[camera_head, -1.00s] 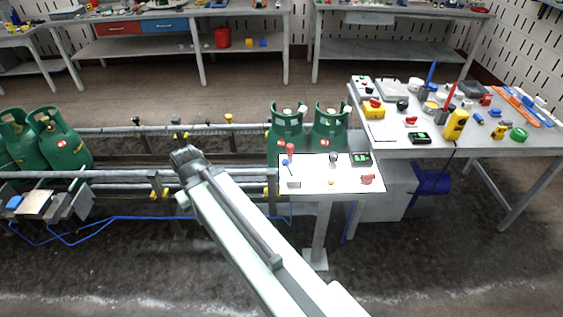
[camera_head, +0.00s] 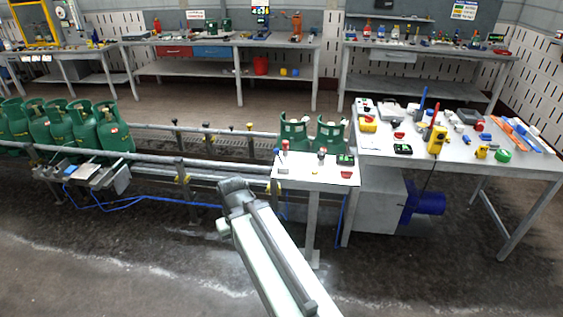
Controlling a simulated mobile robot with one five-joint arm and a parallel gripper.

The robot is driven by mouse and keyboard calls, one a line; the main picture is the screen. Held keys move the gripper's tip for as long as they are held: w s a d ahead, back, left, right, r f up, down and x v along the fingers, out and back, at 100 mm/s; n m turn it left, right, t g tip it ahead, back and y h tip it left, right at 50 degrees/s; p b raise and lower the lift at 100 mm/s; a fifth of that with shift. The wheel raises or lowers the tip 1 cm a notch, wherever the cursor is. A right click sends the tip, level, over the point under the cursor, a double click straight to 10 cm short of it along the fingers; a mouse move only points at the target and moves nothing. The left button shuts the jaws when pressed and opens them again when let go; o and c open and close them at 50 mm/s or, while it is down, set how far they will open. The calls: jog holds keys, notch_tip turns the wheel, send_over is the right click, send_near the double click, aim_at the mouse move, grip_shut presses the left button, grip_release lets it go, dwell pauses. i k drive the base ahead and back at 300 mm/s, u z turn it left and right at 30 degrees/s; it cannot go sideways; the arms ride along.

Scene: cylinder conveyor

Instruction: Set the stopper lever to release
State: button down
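A small white control panel (camera_head: 316,178) stands on a post at the right end of the conveyor (camera_head: 165,166). It bears a red-topped lever (camera_head: 285,146), a dark-knobbed lever (camera_head: 322,153), a green display box (camera_head: 345,160) and a red part (camera_head: 346,174). I cannot tell which of these is the stopper lever, or its setting. My gripper (camera_head: 236,188) is at the end of my arm, left of and in front of the panel, apart from it. Its fingers are too small and turned away to tell whether they are open.
Green gas cylinders (camera_head: 110,128) stand on the conveyor at the left, and two more (camera_head: 293,132) behind the panel. A cluttered workbench (camera_head: 465,158) is at the right. A grey device (camera_head: 95,175) with blue hoses sits at the front left. The floor in front is clear.

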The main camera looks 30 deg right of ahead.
aim_at(276, 150)
jog(key=u, duration=0.4)
jog(key=i, duration=1.55)
jog(key=u, duration=0.6)
jog(key=k, duration=0.9)
jog(key=u, duration=0.2)
jog(key=i, duration=0.9)
jog(key=z, duration=0.1)
